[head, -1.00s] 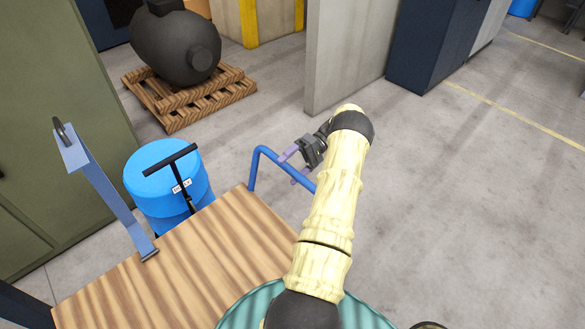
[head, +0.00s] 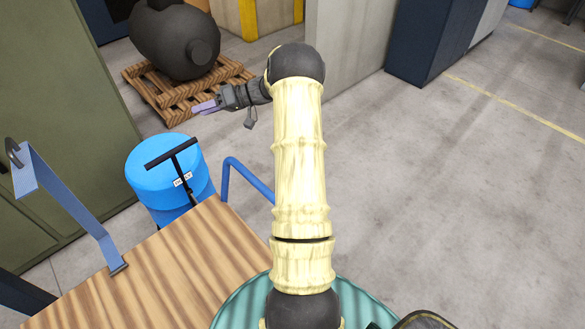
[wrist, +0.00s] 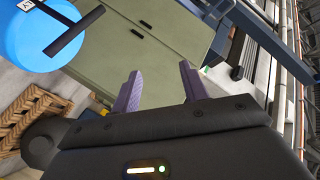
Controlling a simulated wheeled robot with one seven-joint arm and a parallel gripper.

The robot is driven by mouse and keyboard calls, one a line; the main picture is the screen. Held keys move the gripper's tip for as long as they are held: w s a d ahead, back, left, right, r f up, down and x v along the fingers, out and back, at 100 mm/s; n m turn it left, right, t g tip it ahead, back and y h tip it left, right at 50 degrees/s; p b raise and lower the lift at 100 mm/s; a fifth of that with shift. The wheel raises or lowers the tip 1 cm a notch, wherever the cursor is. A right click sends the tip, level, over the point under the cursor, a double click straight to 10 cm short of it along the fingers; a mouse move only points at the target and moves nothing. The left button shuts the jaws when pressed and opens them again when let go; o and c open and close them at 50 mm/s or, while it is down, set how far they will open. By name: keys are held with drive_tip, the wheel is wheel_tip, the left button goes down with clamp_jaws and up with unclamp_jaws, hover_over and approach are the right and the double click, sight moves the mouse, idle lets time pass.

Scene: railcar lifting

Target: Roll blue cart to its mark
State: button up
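The cart with a wooden deck (head: 165,260) and a blue tube handle (head: 246,180) is at the lower left of the head view. My arm hides part of the handle and the deck's right side. My gripper (head: 200,107) is raised above and beyond the handle, apart from it, pointing left. In the wrist view my gripper (wrist: 160,88) shows two purple fingers spread apart with nothing between them. I cannot make out a mark for the cart on the floor.
A blue drum (head: 165,170) with a black T-handle stands just beyond the deck. A pallet (head: 185,95) bears a dark tank (head: 172,45). A green cabinet (head: 60,130) is at left, a grey wall (head: 340,50) behind. Floor at right (head: 450,190) is clear.

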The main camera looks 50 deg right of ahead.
drive_tip(key=w+a+r+m+t+h, duration=0.1)
drive_tip(key=w+a+r+t+h, duration=0.3)
drive_tip(key=a, duration=0.3)
drive_tip(key=s+a+g+h, duration=0.2)
drive_tip(key=s+a+h, duration=0.1)
drive_tip(key=a+h, duration=0.25)
drive_tip(key=s+a+f+g, duration=0.2)
drive_tip(key=s+a+g, duration=0.1)
drive_tip(key=s, duration=0.6)
drive_tip(key=s+a+f+g+h, duration=0.1)
drive_tip(key=s+a+g, duration=0.2)
drive_tip(key=s, duration=0.7)
drive_tip(key=s+a+f+g+h, duration=0.1)
drive_tip(key=s+a, duration=0.3)
drive_tip(key=s, duration=0.5)
drive_tip(key=shift+s+a+f+g+b, duration=0.3)
drive_tip(key=shift+s+f+g, duration=0.1)
drive_tip(key=shift+f+g, duration=0.5)
drive_tip(key=shift+c, duration=0.5)
drive_tip(key=shift+c, duration=0.7)
